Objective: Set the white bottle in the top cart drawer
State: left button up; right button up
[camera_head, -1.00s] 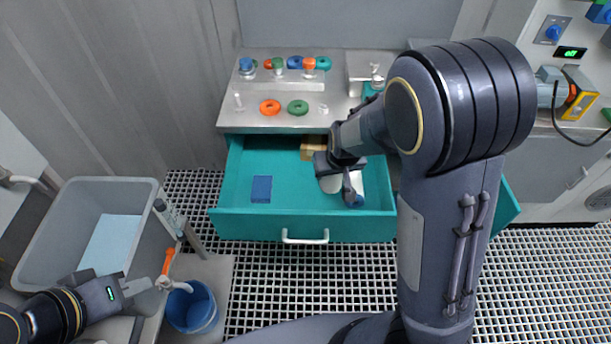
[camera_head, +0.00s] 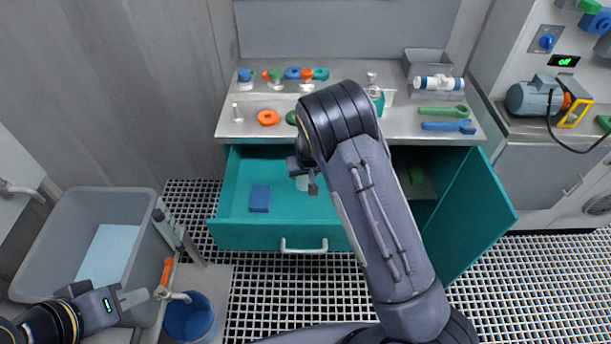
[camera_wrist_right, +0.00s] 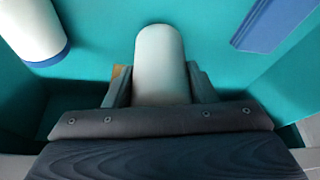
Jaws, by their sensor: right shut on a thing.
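My right gripper (camera_head: 304,182) is inside the open teal top cart drawer (camera_head: 240,236), shut on the white bottle (camera_head: 302,184). In the right wrist view the bottle (camera_wrist_right: 160,62) is a pale rounded cylinder between the two fingers (camera_wrist_right: 160,90). I cannot tell whether it touches the drawer floor. A white cylinder with a blue end (camera_wrist_right: 32,28) lies in the drawer to the left in that view; in the head view my arm hides it. My left gripper (camera_head: 132,299) is at the lower left, away from the drawer; its opening is unclear.
A blue block (camera_head: 260,198) lies in the drawer's left part, also seen in the wrist view (camera_wrist_right: 272,22). The cart's teal door (camera_head: 478,215) stands open on the right. Rings, wrenches and a white tube (camera_head: 438,83) are on the counter. A grey sink (camera_head: 75,225) and blue bucket (camera_head: 190,315) stand left.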

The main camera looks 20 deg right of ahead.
jog(key=shift+f, duration=1.15)
jog(key=o, duration=1)
jog(key=shift+r, duration=0.15)
jog(key=shift+s+r, duration=0.1)
jog(key=shift+r, duration=0.4)
jog(key=v, duration=1.1)
jog(key=shift+s+r, duration=0.15)
jog(key=shift+r, duration=0.05)
